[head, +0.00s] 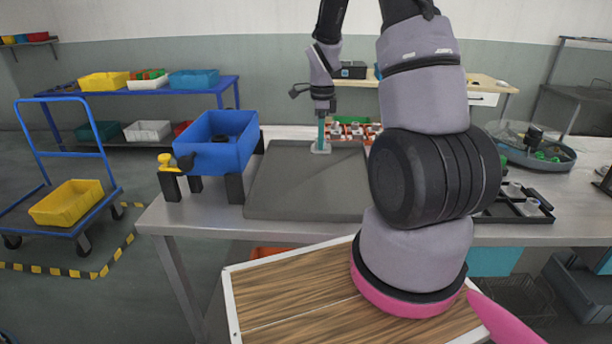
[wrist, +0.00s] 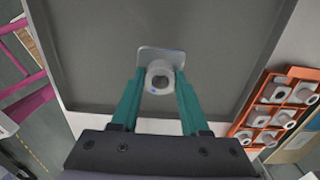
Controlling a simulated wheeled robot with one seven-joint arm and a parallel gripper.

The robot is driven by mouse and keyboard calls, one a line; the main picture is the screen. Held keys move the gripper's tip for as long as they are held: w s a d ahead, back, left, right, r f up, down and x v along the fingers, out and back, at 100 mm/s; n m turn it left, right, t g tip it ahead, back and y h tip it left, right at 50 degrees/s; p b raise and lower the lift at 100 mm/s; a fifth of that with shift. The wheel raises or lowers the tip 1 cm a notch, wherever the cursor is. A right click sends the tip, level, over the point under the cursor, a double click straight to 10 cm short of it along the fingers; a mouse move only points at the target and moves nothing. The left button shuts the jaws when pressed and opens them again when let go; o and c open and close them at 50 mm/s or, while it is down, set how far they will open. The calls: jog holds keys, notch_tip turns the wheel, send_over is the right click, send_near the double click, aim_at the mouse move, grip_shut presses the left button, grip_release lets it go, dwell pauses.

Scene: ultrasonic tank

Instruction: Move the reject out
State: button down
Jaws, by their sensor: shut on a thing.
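My gripper (head: 321,140) has teal fingers, closed on a pale grey part with a square flange and a round hollow boss (wrist: 160,72). In the head view the part (head: 321,149) shows at the fingertips, over the dark grey tray (head: 290,200). I cannot tell whether it touches the tray floor. The tray looks otherwise empty, though my arm hides its right side. An orange tray (wrist: 240,130) with several similar grey parts is to the right in the wrist view; in the head view it is behind, partly hidden by my arm.
A blue tank (head: 205,155) on black legs with a yellow valve (head: 166,160) stands left of the grey tray. A blue trolley carries a yellow bin (head: 68,203).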

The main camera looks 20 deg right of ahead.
jog(key=shift+c, duration=1.6)
grip_release()
notch_tip(320, 180, up, 11)
